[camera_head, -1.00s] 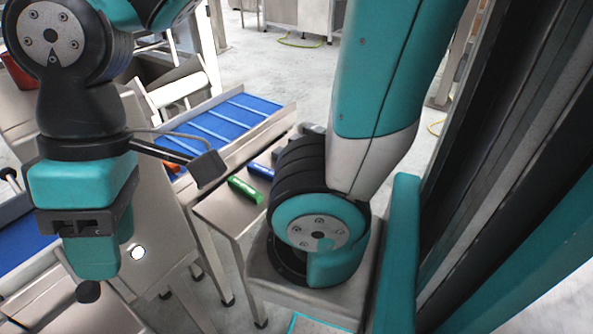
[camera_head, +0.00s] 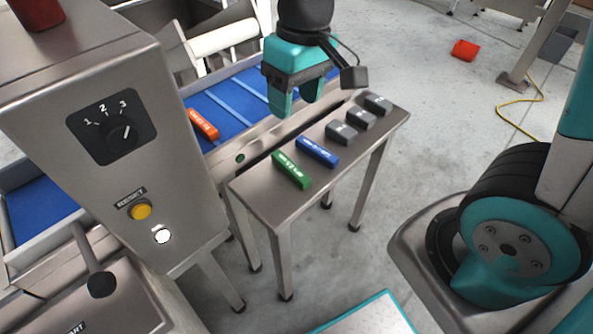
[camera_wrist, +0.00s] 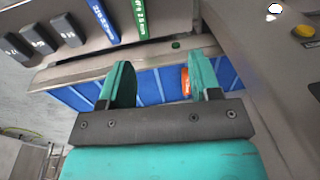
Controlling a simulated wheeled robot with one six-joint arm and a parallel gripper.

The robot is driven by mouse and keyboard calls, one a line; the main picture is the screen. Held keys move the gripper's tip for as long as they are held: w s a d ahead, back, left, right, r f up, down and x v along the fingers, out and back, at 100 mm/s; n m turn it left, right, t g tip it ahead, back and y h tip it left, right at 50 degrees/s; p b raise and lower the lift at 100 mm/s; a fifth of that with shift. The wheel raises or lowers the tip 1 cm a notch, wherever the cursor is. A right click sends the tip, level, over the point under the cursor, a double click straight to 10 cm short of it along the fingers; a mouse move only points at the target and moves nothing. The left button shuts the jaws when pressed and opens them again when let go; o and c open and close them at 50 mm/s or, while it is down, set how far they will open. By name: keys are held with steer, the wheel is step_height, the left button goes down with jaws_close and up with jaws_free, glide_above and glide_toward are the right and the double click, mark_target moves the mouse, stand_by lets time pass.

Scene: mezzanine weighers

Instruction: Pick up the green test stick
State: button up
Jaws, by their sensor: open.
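The green test stick (camera_head: 291,170) lies on a small steel side table (camera_head: 262,196), at the end nearest the control cabinet. In the wrist view the green stick (camera_wrist: 140,18) shows at the top, beyond the fingertips. My gripper (camera_head: 297,104) is open and empty. It hangs above the blue belt, behind the table and apart from the stick. In the wrist view its two teal fingers (camera_wrist: 158,72) stand well apart with nothing between them touching.
A blue stick (camera_head: 317,152) lies beside the green one, and several grey blocks (camera_head: 341,133) sit farther along the table. An orange stick (camera_head: 203,124) lies on the blue belt (camera_head: 236,92). The control cabinet (camera_head: 150,160) stands at left, with a lever (camera_head: 101,284) below it.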

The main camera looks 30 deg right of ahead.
steer(key=w+d+f+m+h, duration=0.1)
steer(key=w+d+f, duration=0.1)
steer(key=w+f, duration=0.3)
steer(key=b, duration=0.3)
glide_above(290, 165)
steer(key=f, duration=0.6)
steer(key=d+f, duration=0.1)
steer(key=f, duration=0.3)
steer(key=shift+s+f, duration=0.1)
steer(key=shift+s, duration=0.15)
steer(key=f, duration=0.4)
steer(key=a+f, duration=0.1)
steer(key=f, duration=0.1)
steer(key=shift+w+f, duration=0.2)
steer(key=shift+w, duration=0.05)
steer(key=c, duration=1)
